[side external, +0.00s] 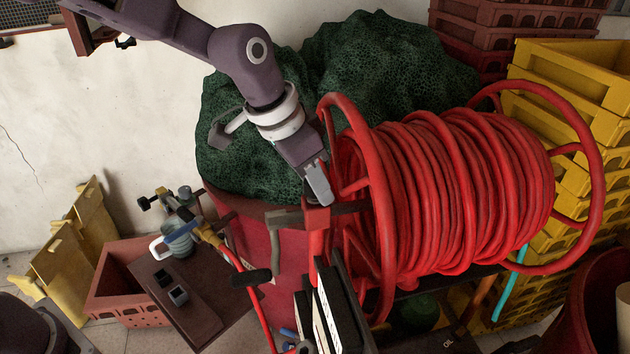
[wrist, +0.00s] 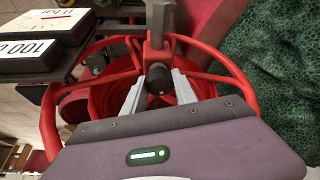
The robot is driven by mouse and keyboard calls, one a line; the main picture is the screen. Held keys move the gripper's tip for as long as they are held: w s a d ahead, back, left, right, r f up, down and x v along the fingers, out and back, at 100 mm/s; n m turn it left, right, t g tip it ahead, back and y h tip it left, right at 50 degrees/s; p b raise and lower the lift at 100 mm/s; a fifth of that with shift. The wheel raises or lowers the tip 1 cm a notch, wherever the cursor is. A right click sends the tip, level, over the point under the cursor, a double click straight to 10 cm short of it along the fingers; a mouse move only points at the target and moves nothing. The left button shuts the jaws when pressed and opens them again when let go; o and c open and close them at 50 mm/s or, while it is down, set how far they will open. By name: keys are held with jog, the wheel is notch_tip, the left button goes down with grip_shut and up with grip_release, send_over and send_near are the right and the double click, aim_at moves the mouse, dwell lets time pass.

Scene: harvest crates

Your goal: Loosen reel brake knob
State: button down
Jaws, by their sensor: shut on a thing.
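The reel (side external: 450,190) is wound with thick red hose between two red hoop ends. My gripper (side external: 322,200) reaches down to the hub at the reel's left end in the side external view. In the wrist view, the black round brake knob (wrist: 158,75) sits at the hub between the two grey fingertips of my gripper (wrist: 158,90), which is shut on it. The knob is hidden behind my fingers in the side external view. The red hoop (wrist: 225,70) of the reel shows around the hub in the wrist view.
A grey crank arm (side external: 276,240) with a black grip (side external: 251,278) hangs beside the hub. Green netting (side external: 390,60) is heaped behind. Yellow crates (side external: 575,75) are stacked at right.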

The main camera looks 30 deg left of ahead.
jog(key=n+y, duration=0.2)
jog(key=n, duration=0.3)
jog(key=shift+n, duration=0.4)
dwell(0.4)
jog(key=c, duration=1)
grip_release()
jog(key=shift+t, duration=0.3)
jog(key=shift+r, duration=0.1)
